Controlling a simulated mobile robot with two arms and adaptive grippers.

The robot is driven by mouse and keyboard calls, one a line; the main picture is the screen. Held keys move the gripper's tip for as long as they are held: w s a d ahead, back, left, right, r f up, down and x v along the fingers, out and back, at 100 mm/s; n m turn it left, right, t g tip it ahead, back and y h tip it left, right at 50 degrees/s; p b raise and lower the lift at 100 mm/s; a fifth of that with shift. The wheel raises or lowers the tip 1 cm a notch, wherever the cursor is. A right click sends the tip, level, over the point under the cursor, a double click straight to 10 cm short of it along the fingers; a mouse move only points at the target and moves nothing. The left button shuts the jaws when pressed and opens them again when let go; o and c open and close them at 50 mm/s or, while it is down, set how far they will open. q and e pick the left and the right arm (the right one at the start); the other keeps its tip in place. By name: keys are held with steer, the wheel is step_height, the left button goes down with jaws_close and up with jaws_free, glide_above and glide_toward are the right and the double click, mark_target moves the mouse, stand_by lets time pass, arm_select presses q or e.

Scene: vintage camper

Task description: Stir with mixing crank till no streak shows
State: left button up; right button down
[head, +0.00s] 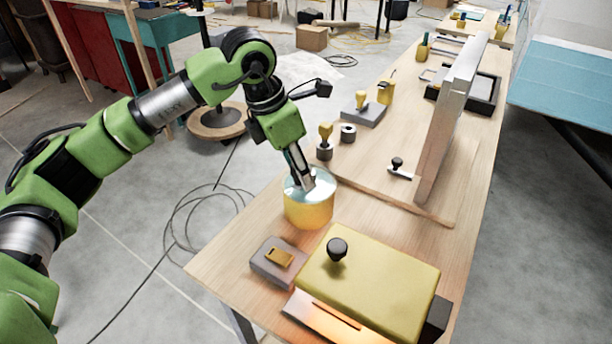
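A yellow pot (309,212) with a pale blue, glossy top stands near the left edge of the wooden bench. My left gripper (305,183) points down at the top of this pot, its fingertips at or just above the pale surface. The fingers look close together, but I cannot tell whether they hold anything. I cannot make out a mixing crank apart from the gripper; if one is there, the fingers hide it. Whether the pot's contents show streaks cannot be told from here. My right gripper is out of view.
A yellow box (375,280) with a black knob and a grey block (279,262) with a small yellow piece stand in front of the pot. An upright panel (453,115) stands on the bench (225,263) to the right. Yellow-handled tools (325,140) stand behind.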

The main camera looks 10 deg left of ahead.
arm_select(q)
steer(key=shift+r+p, duration=1.2)
steer(key=shift+r, duration=1.15)
